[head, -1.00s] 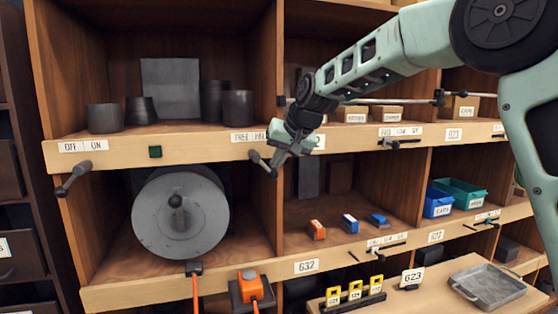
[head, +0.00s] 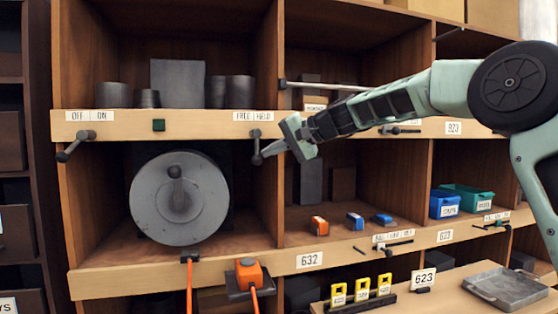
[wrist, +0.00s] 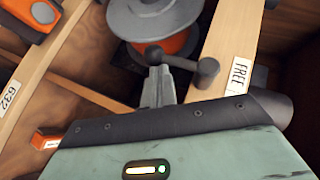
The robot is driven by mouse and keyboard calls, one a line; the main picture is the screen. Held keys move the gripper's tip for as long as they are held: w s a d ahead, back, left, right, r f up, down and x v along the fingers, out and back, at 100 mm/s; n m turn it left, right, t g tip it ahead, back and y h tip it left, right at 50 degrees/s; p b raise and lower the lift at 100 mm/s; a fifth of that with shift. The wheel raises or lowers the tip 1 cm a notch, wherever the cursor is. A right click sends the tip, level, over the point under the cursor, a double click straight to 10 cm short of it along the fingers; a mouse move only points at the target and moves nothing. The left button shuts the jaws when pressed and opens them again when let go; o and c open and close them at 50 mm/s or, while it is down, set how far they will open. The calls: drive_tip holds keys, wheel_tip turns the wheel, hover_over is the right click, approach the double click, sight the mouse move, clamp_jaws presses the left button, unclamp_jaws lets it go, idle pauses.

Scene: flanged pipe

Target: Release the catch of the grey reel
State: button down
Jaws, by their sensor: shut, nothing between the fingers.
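The grey reel (head: 205,205) is a large disc with a dark knob, in the lower left compartment. It also shows at the top of the wrist view (wrist: 130,22). The catch lever (head: 256,146) hangs almost straight down from the shelf edge, under the FREE and HELD label (head: 253,116). In the wrist view the lever (wrist: 180,62) crosses just beyond my fingertips. My gripper (head: 268,151) is shut and empty, its tips against or very close to the lever's lower end on its right side; contact is hard to tell. The fingers also show in the wrist view (wrist: 158,85).
Another lever (head: 75,146) sits under the OFF and ON label at left, beside a green square (head: 159,125). An orange block (head: 249,273) is mounted below the reel. The compartment divider (head: 270,205) stands just below my gripper.

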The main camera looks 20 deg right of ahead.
sight(256, 157)
drive_tip(key=a+f+m+y+b, duration=0.1)
drive_tip(key=y+b, duration=0.1)
drive_tip(key=b, duration=0.4)
drive_tip(key=a+f+m+t+y+b, duration=0.1)
drive_tip(key=y+b, duration=0.1)
drive_tip(key=b, duration=0.5)
drive_tip(key=shift+a+f+m+t, duration=0.25)
drive_tip(key=shift+m+t, duration=0.05)
drive_tip(key=a+m+t+y+b, duration=0.1)
drive_tip(key=b, duration=0.3)
drive_tip(key=shift+r+y, duration=0.15)
drive_tip(key=shift+y, duration=0.15)
drive_tip(key=b, duration=0.3)
drive_tip(key=shift+a+r+m+t+y, duration=0.3)
drive_tip(key=shift+r+m+t, duration=0.05)
drive_tip(key=shift+m+t, duration=0.05)
drive_tip(key=shift+r, duration=0.1)
